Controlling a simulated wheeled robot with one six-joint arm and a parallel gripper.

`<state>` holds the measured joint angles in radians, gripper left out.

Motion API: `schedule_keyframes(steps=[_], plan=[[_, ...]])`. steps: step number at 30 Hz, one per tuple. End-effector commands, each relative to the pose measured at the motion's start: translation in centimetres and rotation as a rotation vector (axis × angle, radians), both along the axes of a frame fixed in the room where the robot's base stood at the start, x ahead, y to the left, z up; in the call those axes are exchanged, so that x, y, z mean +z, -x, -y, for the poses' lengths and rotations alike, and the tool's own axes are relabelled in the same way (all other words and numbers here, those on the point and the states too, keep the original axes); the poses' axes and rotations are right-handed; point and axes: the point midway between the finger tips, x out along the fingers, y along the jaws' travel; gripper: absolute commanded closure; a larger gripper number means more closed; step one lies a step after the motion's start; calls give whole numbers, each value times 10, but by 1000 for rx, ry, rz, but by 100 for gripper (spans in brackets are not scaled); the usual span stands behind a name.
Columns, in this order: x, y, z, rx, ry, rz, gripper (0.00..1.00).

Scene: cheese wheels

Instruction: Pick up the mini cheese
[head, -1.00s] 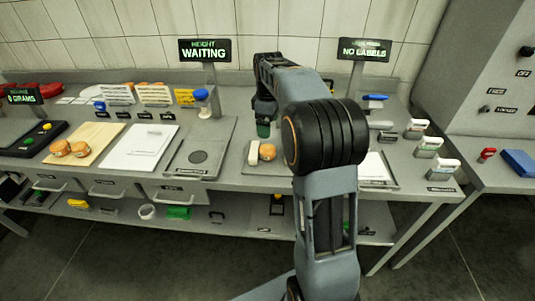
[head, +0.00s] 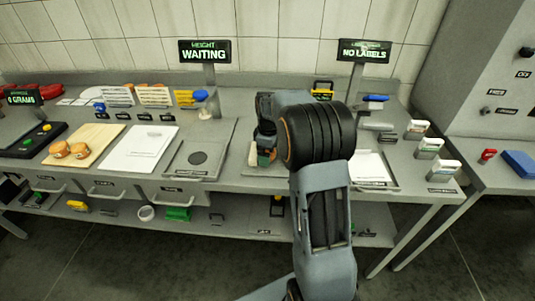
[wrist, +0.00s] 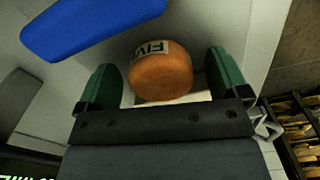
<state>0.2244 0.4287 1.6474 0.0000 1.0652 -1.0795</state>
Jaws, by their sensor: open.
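An orange-brown mini cheese (wrist: 160,75) with a white label reading "FIV" sits between the two green fingers of my gripper (wrist: 163,88) in the wrist view. The fingers are open, one on each side, with gaps showing between them and the cheese. In the head view my gripper (head: 265,143) is down low over the middle of the bench. The cheese there is mostly hidden behind it.
Two more cheeses (head: 70,149) lie on a wooden board (head: 95,139) at left. A white sheet (head: 140,146) and a grey plate (head: 190,172) lie between. A blue object (wrist: 90,25) is close to the cheese in the wrist view. White-topped items (head: 432,146) stand at right.

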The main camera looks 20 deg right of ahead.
Motion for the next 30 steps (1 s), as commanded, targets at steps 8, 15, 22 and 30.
schedule_keyframes(steps=[8,15,22,30], plan=[[-4,0,0,0,0,0,7],[-3,0,0,0,0,0,28],[-3,0,0,0,0,0,50],[-3,0,0,0,0,0,62]])
